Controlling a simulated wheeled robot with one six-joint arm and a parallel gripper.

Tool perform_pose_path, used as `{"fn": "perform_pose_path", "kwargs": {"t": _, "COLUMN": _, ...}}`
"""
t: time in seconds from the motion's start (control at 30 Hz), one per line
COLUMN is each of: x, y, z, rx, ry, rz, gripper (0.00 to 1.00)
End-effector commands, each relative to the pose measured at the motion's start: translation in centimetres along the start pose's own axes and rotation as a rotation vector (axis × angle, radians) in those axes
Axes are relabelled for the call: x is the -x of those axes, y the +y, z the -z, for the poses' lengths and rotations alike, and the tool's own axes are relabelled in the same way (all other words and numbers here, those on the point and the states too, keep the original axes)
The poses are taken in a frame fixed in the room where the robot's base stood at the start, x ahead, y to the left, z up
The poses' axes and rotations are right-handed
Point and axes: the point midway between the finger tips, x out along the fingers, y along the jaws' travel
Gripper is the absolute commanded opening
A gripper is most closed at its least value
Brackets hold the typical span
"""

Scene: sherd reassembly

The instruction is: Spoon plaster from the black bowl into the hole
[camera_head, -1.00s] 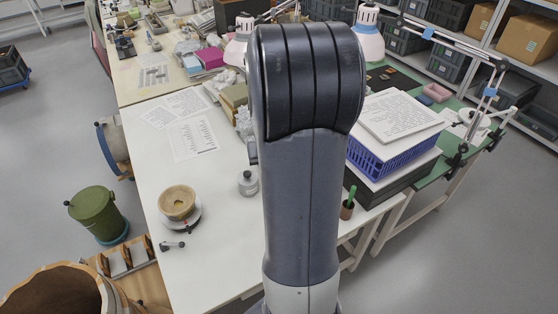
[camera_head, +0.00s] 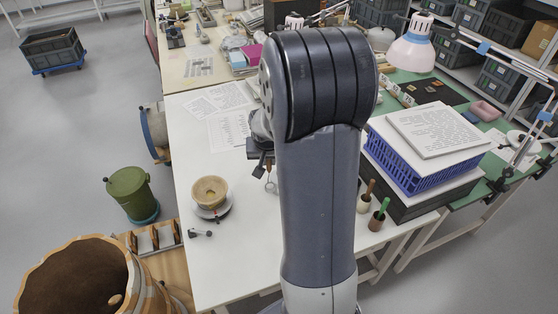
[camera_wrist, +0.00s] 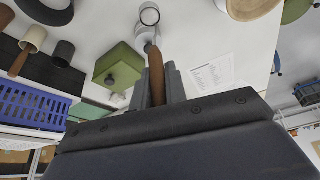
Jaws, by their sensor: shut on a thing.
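My gripper (camera_wrist: 158,84) is shut on the brown handle of a spoon (camera_wrist: 157,75). The spoon's round metal bowl (camera_wrist: 149,14) points away from the jaws; what it holds is unclear. In the head view my gripper (camera_head: 260,152) shows left of my arm, above the white table, with the spoon (camera_head: 270,184) hanging below. A tan pottery vessel (camera_head: 209,190) stands on a small turntable to the lower left, apart from the spoon. Its edge also shows in the wrist view (camera_wrist: 252,6); its hole is not clear. A black bowl (camera_wrist: 45,12) with pale contents is partly in the wrist view.
A cream cup (camera_head: 363,203) and a dark cup (camera_head: 377,223) with handles in them stand near the table's right edge. A blue crate (camera_head: 420,171) is behind them. A green box (camera_wrist: 120,64) shows in the wrist view. Printed sheets (camera_head: 228,132) lie flat.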

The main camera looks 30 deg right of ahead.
Motion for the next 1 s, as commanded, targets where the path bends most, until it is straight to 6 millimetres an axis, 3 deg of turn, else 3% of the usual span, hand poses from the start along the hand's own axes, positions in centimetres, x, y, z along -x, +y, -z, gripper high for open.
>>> {"fn": "perform_pose_path", "kwargs": {"t": 1.0, "x": -0.9, "y": -10.0, "z": 2.2, "rx": 0.002, "ry": -0.001, "rz": 0.0, "gripper": 0.0}}
